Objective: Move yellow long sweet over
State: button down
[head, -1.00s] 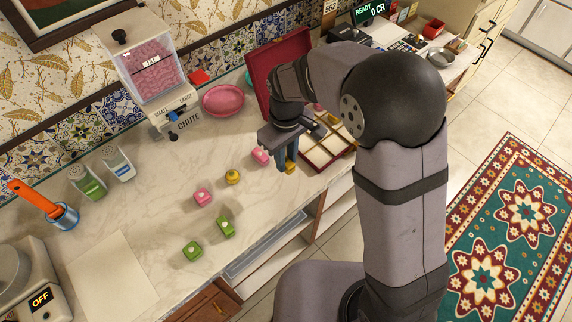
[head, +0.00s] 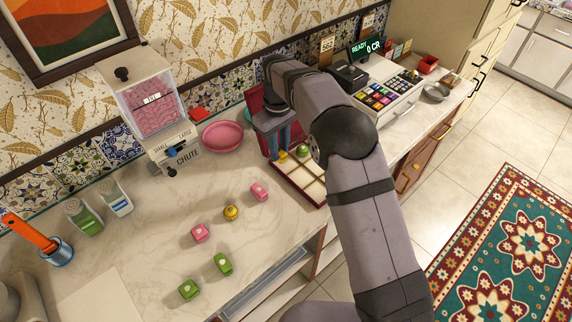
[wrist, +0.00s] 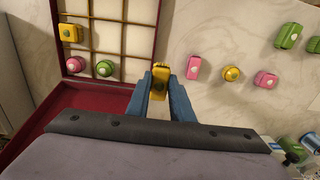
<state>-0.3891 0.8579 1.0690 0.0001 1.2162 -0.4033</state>
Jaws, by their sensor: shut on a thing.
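My gripper (head: 280,148) is shut on a yellow long sweet (wrist: 160,75), held between its two blue fingers, and it shows at the fingertips in the head view (head: 283,157). The dark red box (head: 316,203) is open and divided into cream compartments. In the wrist view the box (wrist: 155,35) lies to the left of the held sweet. Near its corner are another yellow sweet (wrist: 70,33), a pink round sweet (wrist: 75,65) and a green round sweet (wrist: 104,68). My gripper is above the box's left side in the head view; its height is hard to tell.
Loose on the counter are a pink long sweet (head: 259,191), a yellow round sweet (head: 231,213), a pink sweet (head: 200,233) and two green sweets (head: 222,264). A pink plate (head: 222,136) and a sweet dispenser (head: 152,105) stand behind. The box's raised lid (head: 255,101) is close behind my gripper.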

jog(key=w+d, duration=0.1)
jog(key=w, duration=0.5)
jog(key=shift+w+d+f, duration=0.15)
jog(key=shift+d+f, duration=0.1)
jog(key=shift+d, duration=0.15)
jog(key=shift+f+b, duration=0.1)
jog(key=shift+b, duration=0.2)
notch_tip(320, 180, down, 5)
jog(key=shift+f+b, duration=0.1)
jog(key=shift+b, duration=0.2)
jog(key=shift+f+p, duration=0.8)
jog(key=shift+f, duration=1.5)
